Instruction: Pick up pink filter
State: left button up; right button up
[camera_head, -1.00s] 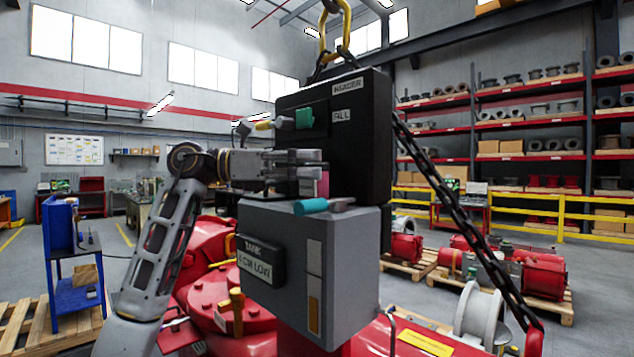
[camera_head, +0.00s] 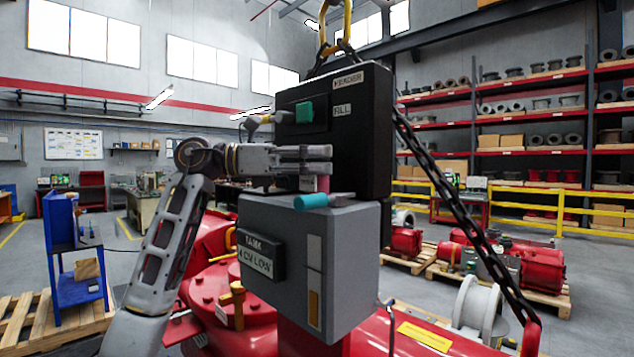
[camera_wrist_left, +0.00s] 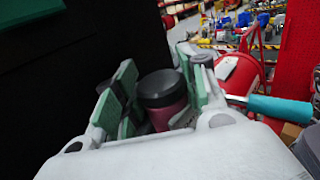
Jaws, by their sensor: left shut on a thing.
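The pink filter (camera_head: 323,184) shows as a small pink patch under my left fingers in the head view, just above the grey box. In the left wrist view the filter (camera_wrist_left: 163,100) is a pink cylinder with a dark cap, standing between green-padded fingers. My left gripper (camera_head: 328,159) is shut on it, level in front of the black box's lower part. It also shows in the left wrist view (camera_wrist_left: 160,92). The fingers hide much of the filter. I cannot tell whether the filter's base touches the grey box. My right gripper is not in view.
The black box (camera_head: 362,135) stands behind the gripper, with the grey box (camera_head: 290,225) below. A teal-handled part (camera_head: 312,201) lies on the grey box's top edge, close under the fingers. A dark chain (camera_head: 455,215) slants down at right. Red machinery (camera_head: 215,285) lies below.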

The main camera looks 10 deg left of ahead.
pick_arm(q)
jog(key=shift+c, duration=1.1)
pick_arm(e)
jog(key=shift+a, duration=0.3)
pick_arm(q)
jog(key=shift+r, duration=0.15)
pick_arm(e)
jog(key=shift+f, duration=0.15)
pick_arm(q)
jog(key=shift+s+a+r+b, duration=0.1)
jog(key=shift+s+r+b, duration=0.05)
jog(key=shift+r+b, duration=0.2)
jog(key=shift+r, duration=2.95)
jog(key=s+a+b, duration=0.2)
jog(key=s+a, duration=0.3)
jog(key=s, duration=0.3)
jog(key=s+a+b, duration=0.3)
jog(key=s+a, duration=0.2)
jog(key=s, duration=0.3)
jog(key=shift+s+a, duration=0.2)
jog(key=shift+a, duration=0.2)
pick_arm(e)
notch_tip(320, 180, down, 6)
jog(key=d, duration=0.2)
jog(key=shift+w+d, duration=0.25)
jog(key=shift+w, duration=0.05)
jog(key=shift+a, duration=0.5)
pick_arm(q)
jog(key=shift+w, duration=0.1)
